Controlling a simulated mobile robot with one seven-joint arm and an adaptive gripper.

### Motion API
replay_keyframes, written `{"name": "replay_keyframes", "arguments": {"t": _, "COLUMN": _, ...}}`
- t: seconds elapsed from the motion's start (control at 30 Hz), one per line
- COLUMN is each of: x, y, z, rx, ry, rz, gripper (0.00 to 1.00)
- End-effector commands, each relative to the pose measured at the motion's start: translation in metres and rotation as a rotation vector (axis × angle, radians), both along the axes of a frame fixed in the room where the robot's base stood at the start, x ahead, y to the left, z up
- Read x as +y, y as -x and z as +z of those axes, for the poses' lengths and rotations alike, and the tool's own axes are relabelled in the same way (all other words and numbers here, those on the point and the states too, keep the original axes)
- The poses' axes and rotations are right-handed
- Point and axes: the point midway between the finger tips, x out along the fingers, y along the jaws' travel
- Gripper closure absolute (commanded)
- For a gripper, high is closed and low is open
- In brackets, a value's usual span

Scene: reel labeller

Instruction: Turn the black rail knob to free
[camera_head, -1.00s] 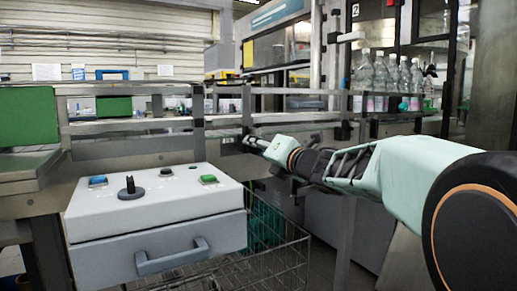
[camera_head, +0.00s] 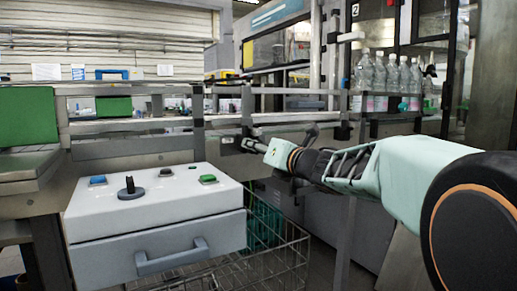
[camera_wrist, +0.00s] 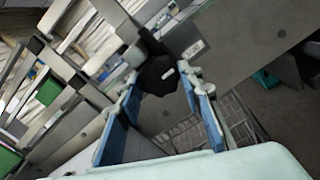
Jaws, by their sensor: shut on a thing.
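The black rail knob (camera_wrist: 158,75) shows in the wrist view, with a small white mark on its face. It sits at the upper ends of my gripper's two blue-padded fingers (camera_wrist: 163,88). My gripper is shut on it, one finger on each side. In the head view, my gripper (camera_head: 254,146) reaches from the right to the rail post beside the conveyor. The knob cannot be made out there.
A white control box (camera_head: 150,205) with a black joystick, buttons and a front handle stands at the left front. A wire basket (camera_head: 275,262) is below the rail. Clear bottles (camera_head: 385,80) stand on a shelf behind my arm. Metal guide rails (camera_head: 130,125) run across.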

Motion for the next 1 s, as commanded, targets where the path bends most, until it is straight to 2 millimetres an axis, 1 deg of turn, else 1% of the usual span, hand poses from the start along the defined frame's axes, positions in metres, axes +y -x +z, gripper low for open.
{"name": "replay_keyframes", "arguments": {"t": 0.03, "x": 0.0, "y": 0.0, "z": -0.001, "rx": -0.001, "ry": 0.003, "rz": 0.0, "gripper": 0.91}}
{"name": "replay_keyframes", "arguments": {"t": 0.07, "x": -0.001, "y": 0.0, "z": -0.001, "rx": -0.001, "ry": 0.003, "rz": 0.0, "gripper": 0.65}}
{"name": "replay_keyframes", "arguments": {"t": 0.2, "x": 0.0, "y": 0.0, "z": 0.0, "rx": 0.0, "ry": 0.002, "rz": 0.0, "gripper": 0.5}}
{"name": "replay_keyframes", "arguments": {"t": 0.23, "x": 0.0, "y": 0.0, "z": 0.0, "rx": 0.0, "ry": 0.002, "rz": 0.0, "gripper": 0.49}}
{"name": "replay_keyframes", "arguments": {"t": 0.47, "x": 0.0, "y": 0.0, "z": 0.0, "rx": 0.0, "ry": 0.001, "rz": -0.001, "gripper": 0.49}}
{"name": "replay_keyframes", "arguments": {"t": 0.57, "x": -0.003, "y": 0.003, "z": 0.001, "rx": -0.001, "ry": 0.001, "rz": -0.001, "gripper": 0.49}}
{"name": "replay_keyframes", "arguments": {"t": 0.67, "x": -0.009, "y": 0.012, "z": 0.001, "rx": -0.001, "ry": 0.001, "rz": -0.002, "gripper": 0.49}}
{"name": "replay_keyframes", "arguments": {"t": 0.9, "x": -0.03, "y": 0.043, "z": 0.001, "rx": -0.001, "ry": 0.0, "rz": -0.003, "gripper": 0.49}}
{"name": "replay_keyframes", "arguments": {"t": 1.0, "x": -0.036, "y": 0.053, "z": 0.0, "rx": 0.0, "ry": 0.002, "rz": -0.002, "gripper": 0.49}}
